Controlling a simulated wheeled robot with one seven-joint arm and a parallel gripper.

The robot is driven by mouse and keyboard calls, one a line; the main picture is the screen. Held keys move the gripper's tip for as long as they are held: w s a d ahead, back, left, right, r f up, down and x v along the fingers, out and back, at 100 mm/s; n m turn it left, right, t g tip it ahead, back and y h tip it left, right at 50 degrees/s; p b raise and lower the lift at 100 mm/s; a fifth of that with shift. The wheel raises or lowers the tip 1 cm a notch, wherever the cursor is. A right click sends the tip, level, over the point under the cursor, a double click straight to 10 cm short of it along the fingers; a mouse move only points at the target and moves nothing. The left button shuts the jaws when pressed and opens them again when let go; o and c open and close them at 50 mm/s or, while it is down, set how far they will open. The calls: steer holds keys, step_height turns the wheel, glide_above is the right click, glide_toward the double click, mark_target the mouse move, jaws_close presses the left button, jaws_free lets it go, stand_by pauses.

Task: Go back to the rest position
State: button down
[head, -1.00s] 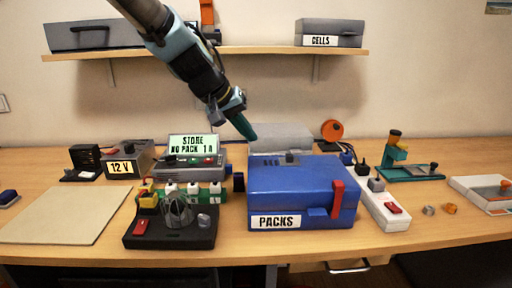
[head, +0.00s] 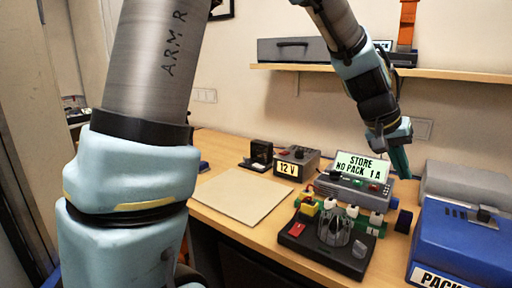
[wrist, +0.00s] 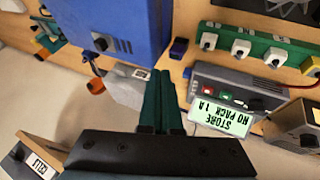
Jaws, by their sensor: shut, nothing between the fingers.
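My gripper (head: 401,160) hangs from the arm at the upper right of the head view, its green fingers together and empty. It is in the air beside the right end of the charger with the lit "STORE NO PACK 1A" display (head: 361,166). In the wrist view my fingers (wrist: 159,98) are closed, with nothing between them. The same display (wrist: 226,119) shows upside down to their right. The blue PACKS box (head: 463,240) stands right of the gripper in the head view, cut by the frame. It also shows in the wrist view (wrist: 120,30).
The 12 V supply (head: 296,164) and a beige mat (head: 243,193) lie to the left. A black stand with a wire cage (head: 325,247) is near the front edge. A shelf (head: 440,74) with a grey case (head: 310,50) runs behind. My arm covers much of the left.

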steer(key=w+a+f+n+t+y, duration=0.1)
steer(key=w+a+f+n+y, duration=0.2)
steer(key=a, duration=0.9)
steer(key=w+a+f+n+t+y, duration=0.1)
steer(key=w+a+f, duration=0.35)
steer(key=a, duration=0.65)
steer(key=s+a+f+n+y, duration=0.1)
steer(key=s+a, duration=0.1)
steer(key=a, duration=0.7)
steer(key=s+a+f+n+y, duration=0.1)
steer(key=s+a+f+n, duration=0.1)
steer(key=a, duration=0.8)
steer(key=shift+s+a+g, duration=0.2)
steer(key=shift+s+g, duration=0.1)
steer(key=shift+g, duration=0.1)
steer(key=shift+f, duration=0.1)
